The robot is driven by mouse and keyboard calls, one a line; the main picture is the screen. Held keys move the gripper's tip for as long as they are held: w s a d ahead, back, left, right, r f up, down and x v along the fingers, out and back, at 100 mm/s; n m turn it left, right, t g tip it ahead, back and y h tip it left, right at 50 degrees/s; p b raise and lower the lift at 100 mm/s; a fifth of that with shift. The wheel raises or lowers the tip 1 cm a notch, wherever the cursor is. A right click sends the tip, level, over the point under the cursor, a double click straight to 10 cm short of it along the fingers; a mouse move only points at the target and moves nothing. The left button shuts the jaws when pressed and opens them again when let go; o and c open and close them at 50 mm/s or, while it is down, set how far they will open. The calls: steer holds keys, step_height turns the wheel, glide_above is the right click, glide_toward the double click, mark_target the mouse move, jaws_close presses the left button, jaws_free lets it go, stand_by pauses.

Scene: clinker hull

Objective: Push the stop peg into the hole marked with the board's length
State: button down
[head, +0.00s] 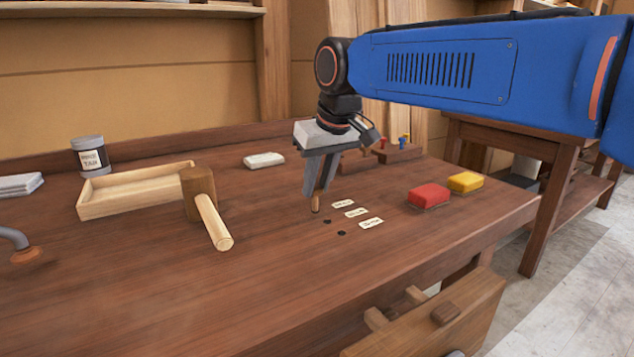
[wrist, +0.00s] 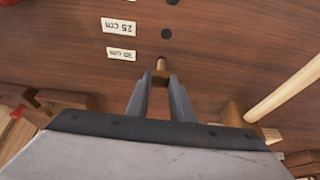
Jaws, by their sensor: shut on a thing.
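The stop peg (head: 315,205) is a small brown wooden peg, upright between my gripper's fingertips (head: 318,190). In the wrist view the peg (wrist: 161,64) shows just beyond the shut fingers (wrist: 160,78). Its lower end is at the bench top, in line with the row of holes, beside the label that reads 30 cm (wrist: 121,54). I cannot tell whether it has entered a hole. Two dark holes are open: one (wrist: 166,34) beside the 25 cm label (wrist: 118,26), another (head: 341,233) beside the nearest label (head: 370,223). The board is not identifiable.
A tar tin (head: 90,156) stands behind. Red (head: 429,196) and yellow (head: 466,182) blocks lie right. A small rack (head: 400,153) stands behind my gripper.

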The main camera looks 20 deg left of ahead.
steer(key=shift+f, duration=0.75)
steer(key=c, duration=1.5)
jaws_free()
steer(key=shift+o, duration=0.2)
steer(key=shift+r, duration=4)
